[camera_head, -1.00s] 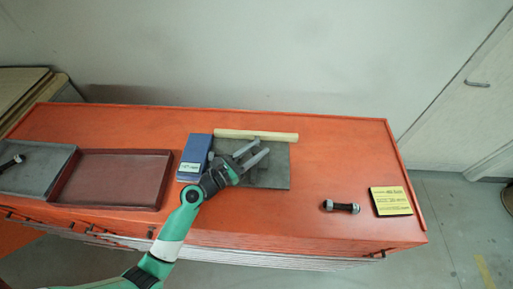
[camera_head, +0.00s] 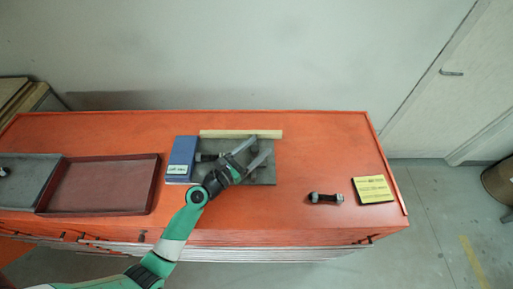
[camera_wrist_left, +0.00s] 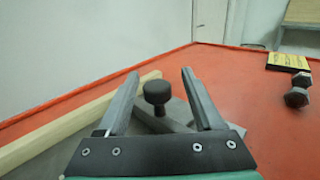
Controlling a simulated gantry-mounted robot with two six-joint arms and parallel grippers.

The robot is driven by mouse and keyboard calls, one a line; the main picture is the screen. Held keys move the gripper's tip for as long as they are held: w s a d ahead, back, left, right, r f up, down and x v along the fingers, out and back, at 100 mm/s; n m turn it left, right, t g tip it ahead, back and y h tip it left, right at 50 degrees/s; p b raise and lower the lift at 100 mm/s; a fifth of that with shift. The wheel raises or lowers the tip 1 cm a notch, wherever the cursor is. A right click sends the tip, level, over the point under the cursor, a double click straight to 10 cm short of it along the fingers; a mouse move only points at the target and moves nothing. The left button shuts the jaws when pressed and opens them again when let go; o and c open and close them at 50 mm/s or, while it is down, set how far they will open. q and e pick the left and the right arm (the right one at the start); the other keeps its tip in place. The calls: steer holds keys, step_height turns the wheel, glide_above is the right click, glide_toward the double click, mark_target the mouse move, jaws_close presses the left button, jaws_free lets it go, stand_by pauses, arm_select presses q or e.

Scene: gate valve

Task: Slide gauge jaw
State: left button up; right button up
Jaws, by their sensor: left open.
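My left gripper (camera_head: 258,148) is open over the grey plate (camera_head: 266,178) in the head view. In the left wrist view, a black round knob on a short stem (camera_wrist_left: 158,93) shows between the two open fingers (camera_wrist_left: 160,73), with no finger visibly closed on it. A grey metal part (camera_wrist_left: 180,112) lies below the knob. In the head view, the fingers and wrist cover much of this part, so I cannot make out the gauge jaw clearly. My right gripper is not in view.
A blue box (camera_head: 182,157) stands left of the plate, and a wooden bar (camera_head: 240,134) lies along its back. A dark bolt-like piece (camera_head: 325,198) and a yellow-topped block (camera_head: 373,189) are at right. A red tray (camera_head: 100,209) and grey tray (camera_head: 30,200) are at left.

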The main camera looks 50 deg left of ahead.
arm_select(q)
steer(key=s, duration=1.1)
steer(key=shift+s+d, duration=0.2)
steer(key=shift+s, duration=0.1)
